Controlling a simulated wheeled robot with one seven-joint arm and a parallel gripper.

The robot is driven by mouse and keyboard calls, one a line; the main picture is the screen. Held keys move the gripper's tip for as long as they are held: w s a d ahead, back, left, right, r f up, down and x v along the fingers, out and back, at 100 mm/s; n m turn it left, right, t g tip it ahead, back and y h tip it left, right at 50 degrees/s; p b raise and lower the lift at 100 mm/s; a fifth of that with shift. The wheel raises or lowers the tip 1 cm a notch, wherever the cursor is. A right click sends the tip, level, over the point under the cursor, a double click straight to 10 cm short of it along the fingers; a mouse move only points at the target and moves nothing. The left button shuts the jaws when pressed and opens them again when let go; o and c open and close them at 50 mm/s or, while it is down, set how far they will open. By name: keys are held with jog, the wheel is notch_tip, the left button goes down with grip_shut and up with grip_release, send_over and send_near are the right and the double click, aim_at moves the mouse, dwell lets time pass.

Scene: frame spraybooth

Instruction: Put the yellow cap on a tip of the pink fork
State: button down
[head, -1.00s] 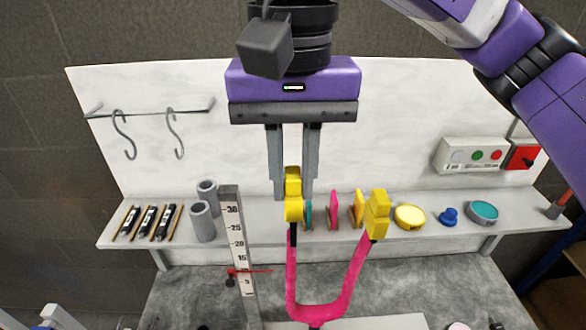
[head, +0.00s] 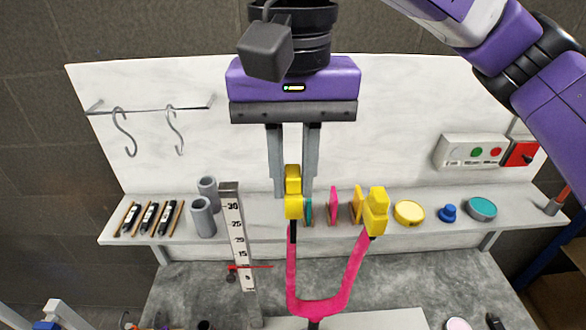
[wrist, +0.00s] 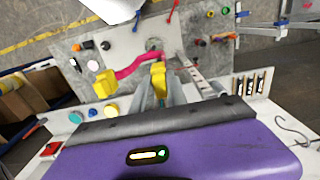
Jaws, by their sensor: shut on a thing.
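The pink fork (head: 356,262) stands upright on the bench, a U shape with two prongs with dark tips. A yellow cap (head: 376,212) sits on its right tip. My gripper (head: 292,184) is shut on another yellow cap (head: 293,207) above the left prong. This cap is at the left prong's dark tip; I cannot tell if it is fully seated. In the wrist view the held cap (wrist: 158,76) is between the fingers, and the other cap (wrist: 104,83) is on the other tip of the pink fork (wrist: 138,66).
A height gauge (head: 236,240) stands just left of the fork. The shelf behind holds grey cylinders (head: 202,218), marker-like items (head: 150,217), upright pink and yellow pieces, a yellow disc (head: 409,213), a blue knob (head: 448,212) and a teal disc (head: 481,208). Hooks hang at left.

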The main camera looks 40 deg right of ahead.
aim_at(293, 200)
jog(key=shift+f+b, duration=0.95)
jog(key=shift+f, duration=1)
dwell(0.6)
jog(key=c, duration=1.2)
grip_release()
jog(key=shift+c, duration=0.2)
jog(key=shift+r+b, duration=0.4)
jog(key=shift+r, duration=3.5)
